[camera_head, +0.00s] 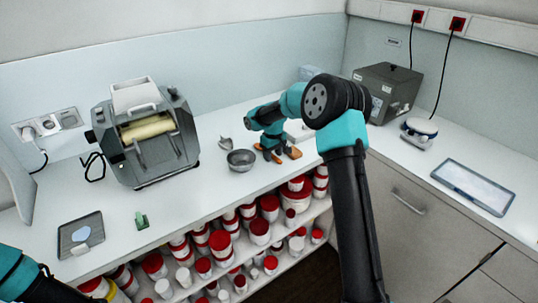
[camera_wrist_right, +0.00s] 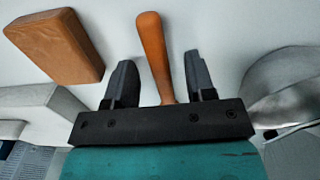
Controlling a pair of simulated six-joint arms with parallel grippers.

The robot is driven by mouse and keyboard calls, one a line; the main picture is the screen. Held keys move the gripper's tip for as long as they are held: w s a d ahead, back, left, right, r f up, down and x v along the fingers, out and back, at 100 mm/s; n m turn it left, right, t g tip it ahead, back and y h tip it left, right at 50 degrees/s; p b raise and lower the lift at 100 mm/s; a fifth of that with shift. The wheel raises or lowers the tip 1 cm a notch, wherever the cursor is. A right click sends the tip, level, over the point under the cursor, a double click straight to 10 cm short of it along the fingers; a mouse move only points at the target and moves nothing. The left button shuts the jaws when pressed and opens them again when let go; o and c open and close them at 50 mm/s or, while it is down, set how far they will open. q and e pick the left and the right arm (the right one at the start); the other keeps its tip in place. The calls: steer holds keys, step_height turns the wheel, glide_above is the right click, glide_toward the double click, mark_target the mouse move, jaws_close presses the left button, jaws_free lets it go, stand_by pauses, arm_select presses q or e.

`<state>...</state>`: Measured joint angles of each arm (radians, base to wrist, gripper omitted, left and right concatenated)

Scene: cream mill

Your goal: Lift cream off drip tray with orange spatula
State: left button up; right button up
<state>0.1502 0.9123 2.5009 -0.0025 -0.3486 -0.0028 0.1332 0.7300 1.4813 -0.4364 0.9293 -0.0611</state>
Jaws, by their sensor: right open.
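The orange spatula's handle (camera_wrist_right: 153,50) stands between the two open fingers of my right gripper (camera_wrist_right: 160,80) in the wrist view, apparently not gripped; its lower end is hidden behind the gripper body. In the head view my right gripper (camera_head: 272,150) is low over the counter, right of the metal bowl. A dark grey tray (camera_head: 66,247), apparently the drip tray, lies at the front left with a pale oval patch (camera_head: 81,235), perhaps the cream, on it. My left arm shows at the bottom left; its gripper is out of frame.
The metal bowl (camera_head: 240,160) and a small metal scoop (camera_head: 225,143) stand left of the right gripper. An orange-brown block (camera_wrist_right: 58,45) lies beside it. The roller mill (camera_head: 148,140) stands at the back left. A small green object (camera_head: 141,221) lies near the tray. The counter between is mostly clear.

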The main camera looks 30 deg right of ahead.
stand_by(0.4)
jaws_close()
